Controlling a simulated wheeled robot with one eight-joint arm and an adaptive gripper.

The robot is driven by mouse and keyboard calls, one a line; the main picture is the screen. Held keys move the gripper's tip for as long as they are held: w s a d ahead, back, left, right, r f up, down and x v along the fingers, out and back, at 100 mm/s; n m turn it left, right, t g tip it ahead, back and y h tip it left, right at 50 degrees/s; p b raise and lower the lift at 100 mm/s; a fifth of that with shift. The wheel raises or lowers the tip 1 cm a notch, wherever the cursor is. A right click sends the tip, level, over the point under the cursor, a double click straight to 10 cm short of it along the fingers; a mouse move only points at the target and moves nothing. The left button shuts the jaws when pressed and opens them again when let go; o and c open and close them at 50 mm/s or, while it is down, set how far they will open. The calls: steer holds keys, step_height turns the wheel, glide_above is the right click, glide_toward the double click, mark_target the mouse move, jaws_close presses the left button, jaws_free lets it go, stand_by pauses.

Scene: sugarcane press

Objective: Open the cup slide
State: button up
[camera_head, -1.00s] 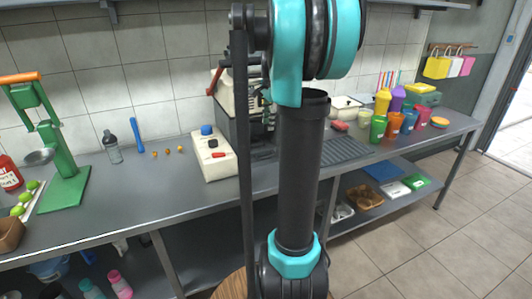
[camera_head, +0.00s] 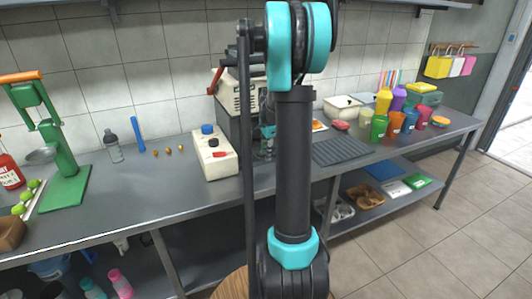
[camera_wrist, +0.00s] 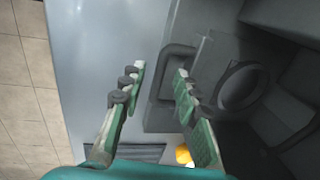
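The sugarcane press (camera_head: 236,92), a pale box with a dark front and a red-tipped crank, stands against the wall, partly hidden by my arm. In the wrist view its dark body (camera_wrist: 270,95) fills the right side, with a round ring and a clear panel. A dark bracket-like handle (camera_wrist: 172,62), perhaps the cup slide's, sticks out toward the left. My gripper (camera_wrist: 162,88) is open, its green-padded fingers apart with the handle's lower part showing in the gap. I cannot tell whether they touch it. In the head view, my arm mostly hides the gripper.
A white control box (camera_head: 214,154) with blue and red buttons sits left of the press. A dark ribbed mat (camera_head: 342,150) and several coloured cups (camera_head: 395,122) are to the right. A green hand juicer (camera_head: 62,160) stands far left. The counter's front is clear.

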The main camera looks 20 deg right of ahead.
steer(key=shift+f, duration=0.1)
jaws_close()
steer(key=shift+s, duration=0.1)
stand_by(0.4)
steer(key=s, duration=1.9)
steer(key=shift+d, duration=0.35)
jaws_free()
steer(key=shift+s, duration=0.1)
